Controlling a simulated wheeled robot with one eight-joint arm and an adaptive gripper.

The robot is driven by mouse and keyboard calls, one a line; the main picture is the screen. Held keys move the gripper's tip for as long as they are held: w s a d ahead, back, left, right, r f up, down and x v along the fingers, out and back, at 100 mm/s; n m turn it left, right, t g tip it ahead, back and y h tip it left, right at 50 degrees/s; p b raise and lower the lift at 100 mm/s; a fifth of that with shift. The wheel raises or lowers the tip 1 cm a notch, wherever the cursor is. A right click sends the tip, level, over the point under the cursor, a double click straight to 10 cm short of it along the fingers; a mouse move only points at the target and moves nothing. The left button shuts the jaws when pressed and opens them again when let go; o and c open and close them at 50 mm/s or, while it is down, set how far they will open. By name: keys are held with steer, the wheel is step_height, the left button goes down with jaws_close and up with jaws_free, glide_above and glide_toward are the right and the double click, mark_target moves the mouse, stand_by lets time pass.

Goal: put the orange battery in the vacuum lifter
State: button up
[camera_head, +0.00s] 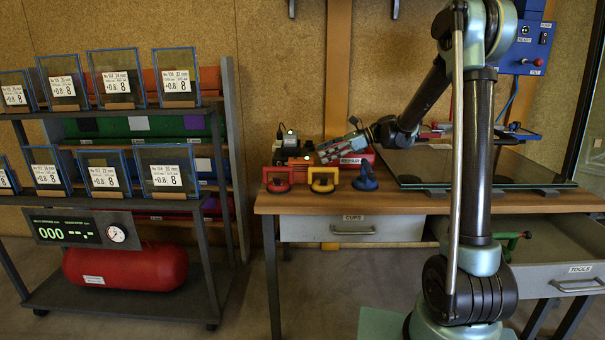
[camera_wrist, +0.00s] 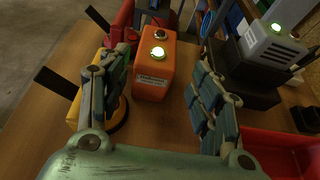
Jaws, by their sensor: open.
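The orange battery (camera_wrist: 154,75) appears as an upright orange box with a label, a lit greenish button and a dark knob on top. In the wrist view it stands between and just beyond the fingers of my gripper (camera_wrist: 165,92), which is open and empty. The head view shows my gripper (camera_head: 328,151) low over the bench's back left, hiding part of that area. Red (camera_head: 278,179), yellow (camera_head: 323,180) and blue (camera_head: 365,179) suction-cup tools stand along the bench's front edge. I cannot tell which is the vacuum lifter.
A grey device with a green light (camera_wrist: 275,45) stands on a black base right of the battery. A red tray (camera_wrist: 285,155) lies at lower right. The wooden bench (camera_head: 420,204) holds a glass sheet (camera_head: 490,182) on its right. An open drawer (camera_head: 560,255) juts out below.

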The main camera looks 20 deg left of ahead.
mark_target(305, 160)
steer(key=x, duration=1)
steer(key=shift+s+a, duration=0.1)
steer(key=shift+r, duration=0.1)
jaws_close()
